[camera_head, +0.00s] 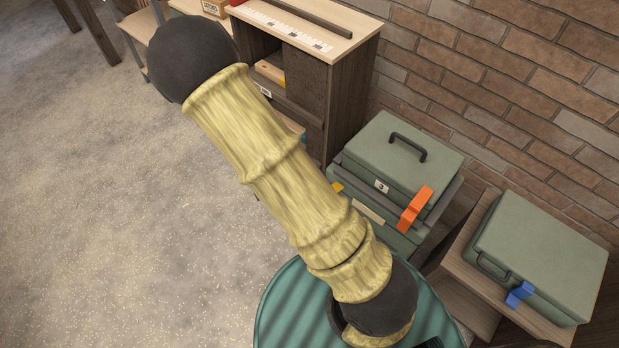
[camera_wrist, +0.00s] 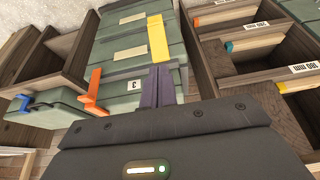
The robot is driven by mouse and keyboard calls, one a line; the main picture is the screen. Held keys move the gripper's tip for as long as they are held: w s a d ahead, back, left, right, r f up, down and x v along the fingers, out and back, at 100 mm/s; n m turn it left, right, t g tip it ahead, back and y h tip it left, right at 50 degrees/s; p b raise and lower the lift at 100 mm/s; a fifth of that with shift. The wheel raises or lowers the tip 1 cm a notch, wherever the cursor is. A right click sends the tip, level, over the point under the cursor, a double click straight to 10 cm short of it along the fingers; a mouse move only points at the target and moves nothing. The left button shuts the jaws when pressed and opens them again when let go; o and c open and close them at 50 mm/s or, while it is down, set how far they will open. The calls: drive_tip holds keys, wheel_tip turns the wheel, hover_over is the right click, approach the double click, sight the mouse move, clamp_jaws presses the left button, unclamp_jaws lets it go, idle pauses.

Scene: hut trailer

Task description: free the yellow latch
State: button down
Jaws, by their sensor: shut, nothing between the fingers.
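The yellow latch (camera_wrist: 157,37) is an upright strip on the front of a stack of green cases (camera_wrist: 120,49) in the wrist view. My gripper (camera_wrist: 157,72) is shut and empty, its dark fingertips just below the latch's lower end. I cannot tell whether they touch it. In the head view my arm hides the gripper and most of the latch; a small yellow piece (camera_head: 337,187) shows beside the arm. An orange latch (camera_wrist: 95,88) sits on the same cases, left of my fingers; it also shows in the head view (camera_head: 413,208).
A separate green case (camera_head: 540,255) with a blue latch (camera_head: 520,294) stands on a wooden stand at right. A wooden cabinet (camera_head: 345,95) stands behind. In the wrist view open wooden compartments (camera_wrist: 255,45) flank the cases. The floor (camera_head: 120,220) at left is clear.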

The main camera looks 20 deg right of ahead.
drive_tip(key=shift+s+a+r, duration=0.5)
drive_tip(key=shift+a+r, duration=0.2)
drive_tip(key=shift+a, duration=0.15)
drive_tip(key=shift+r, duration=0.1)
drive_tip(key=s+r+n+y+p, duration=0.2)
drive_tip(key=r+n, duration=0.4)
drive_tip(key=r, duration=0.4)
drive_tip(key=s+r+n+y+p, duration=0.1)
drive_tip(key=s+r+n, duration=0.3)
drive_tip(key=r, duration=0.6)
drive_tip(key=shift+d+r+n+y+p, duration=0.15)
drive_tip(key=shift+d+n+y+p, duration=0.3)
drive_tip(key=shift+n, duration=0.75)
